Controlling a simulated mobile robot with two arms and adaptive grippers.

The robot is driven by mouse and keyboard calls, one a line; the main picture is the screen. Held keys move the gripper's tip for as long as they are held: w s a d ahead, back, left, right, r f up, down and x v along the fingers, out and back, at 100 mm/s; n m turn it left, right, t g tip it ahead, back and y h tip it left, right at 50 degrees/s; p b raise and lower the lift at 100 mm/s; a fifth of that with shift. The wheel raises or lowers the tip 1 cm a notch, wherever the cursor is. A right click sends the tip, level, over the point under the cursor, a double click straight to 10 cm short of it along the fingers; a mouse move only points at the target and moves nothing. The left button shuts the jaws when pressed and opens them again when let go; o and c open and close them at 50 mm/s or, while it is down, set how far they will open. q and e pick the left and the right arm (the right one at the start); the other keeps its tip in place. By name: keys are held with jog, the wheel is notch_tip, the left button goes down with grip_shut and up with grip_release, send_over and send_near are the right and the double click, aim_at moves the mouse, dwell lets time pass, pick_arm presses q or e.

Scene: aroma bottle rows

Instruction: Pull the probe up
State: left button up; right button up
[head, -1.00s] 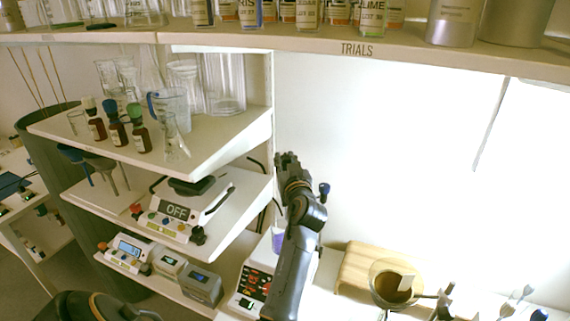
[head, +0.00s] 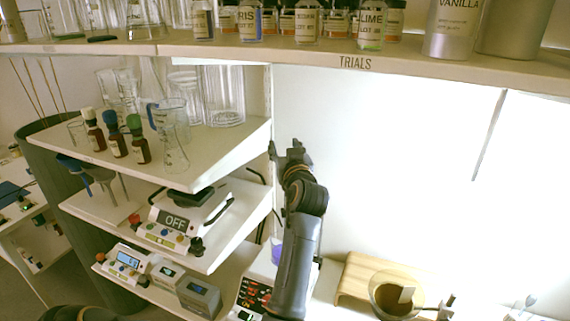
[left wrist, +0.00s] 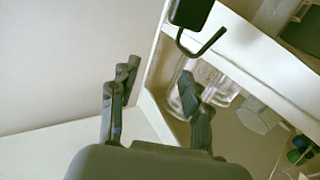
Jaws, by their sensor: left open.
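My left gripper (head: 290,150) is raised beside the right ends of the side shelves, in front of the bright back wall. In the left wrist view its two dark fingers (left wrist: 155,98) are apart with nothing between them. A black block with a thin bent hook (left wrist: 196,14) shows above and right of the fingers there, apart from them. A dark bent rod (head: 258,168) shows left of the gripper in the head view. I cannot tell whether either is the probe. My right gripper is not in view.
Glassware and dropper bottles (head: 115,135) fill the upper side shelf (head: 225,150). A hot plate reading OFF (head: 175,220) stands below. The long TRIALS shelf (head: 420,66) with bottles crosses overhead. A wooden stand (head: 355,275) and a brown-filled bowl (head: 395,295) are at lower right.

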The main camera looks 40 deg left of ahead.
pick_arm(q)
jog(key=shift+r, duration=1.7)
